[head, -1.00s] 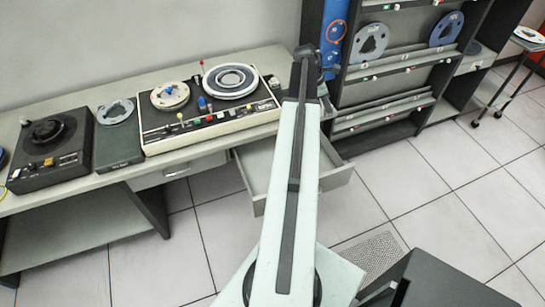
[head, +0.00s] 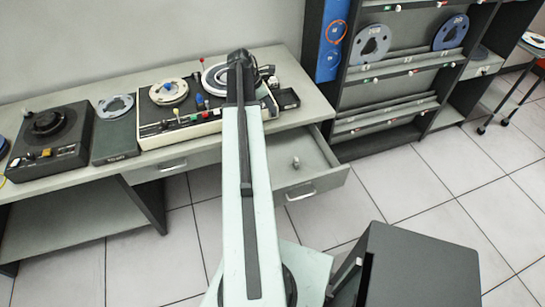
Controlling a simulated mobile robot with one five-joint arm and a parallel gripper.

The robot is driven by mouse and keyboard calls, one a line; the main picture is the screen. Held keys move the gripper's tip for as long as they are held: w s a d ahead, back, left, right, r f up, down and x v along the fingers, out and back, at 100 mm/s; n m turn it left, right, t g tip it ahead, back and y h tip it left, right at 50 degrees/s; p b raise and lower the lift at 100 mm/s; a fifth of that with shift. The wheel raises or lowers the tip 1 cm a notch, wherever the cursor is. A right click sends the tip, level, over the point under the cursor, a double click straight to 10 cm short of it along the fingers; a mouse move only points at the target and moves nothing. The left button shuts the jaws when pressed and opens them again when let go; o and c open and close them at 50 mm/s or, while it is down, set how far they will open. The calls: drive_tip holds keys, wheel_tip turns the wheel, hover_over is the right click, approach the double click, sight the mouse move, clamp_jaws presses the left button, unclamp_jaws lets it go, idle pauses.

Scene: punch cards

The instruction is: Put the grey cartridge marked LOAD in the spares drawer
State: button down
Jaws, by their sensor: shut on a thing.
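The open drawer (head: 328,179) under the right end of the desk is pulled out, with its handle on the front. I cannot read a label on it. A small grey piece (head: 296,161) stands inside; I cannot tell what it is. I make out no cartridge marked LOAD. My arm reaches up over the desk, its dark end joint in front of the tape machine (head: 185,128). My gripper and anything in it are hidden behind the arm.
A small dark tray or box (head: 287,98) lies on the desk right of the tape machine. A dark reel unit (head: 50,140) is at the left. A reel rack (head: 400,75) stands at the right. A dark cabinet (head: 420,265) is at the front right.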

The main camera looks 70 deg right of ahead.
drive_tip(key=s+a+f+b, duration=0.2)
drive_tip(key=a+f+b, duration=0.2)
drive_tip(key=f+b, duration=0.7)
drive_tip(key=s+a+f+b, duration=0.2)
drive_tip(key=a+f+b, duration=0.1)
drive_tip(key=f+b, duration=0.8)
drive_tip(key=shift+s+a+f, duration=0.15)
drive_tip(key=shift+a+f, duration=0.25)
drive_tip(key=shift+f, duration=0.5)
drive_tip(key=shift+f+b, duration=1.45)
drive_tip(key=shift+b, duration=0.05)
drive_tip(key=shift+f+b, duration=0.35)
drive_tip(key=shift+f+b, duration=0.7)
drive_tip(key=shift+f, duration=0.05)
drive_tip(key=c, duration=1.2)
unclamp_jaws()
drive_tip(key=c, duration=0.3)
drive_tip(key=shift+r, duration=0.1)
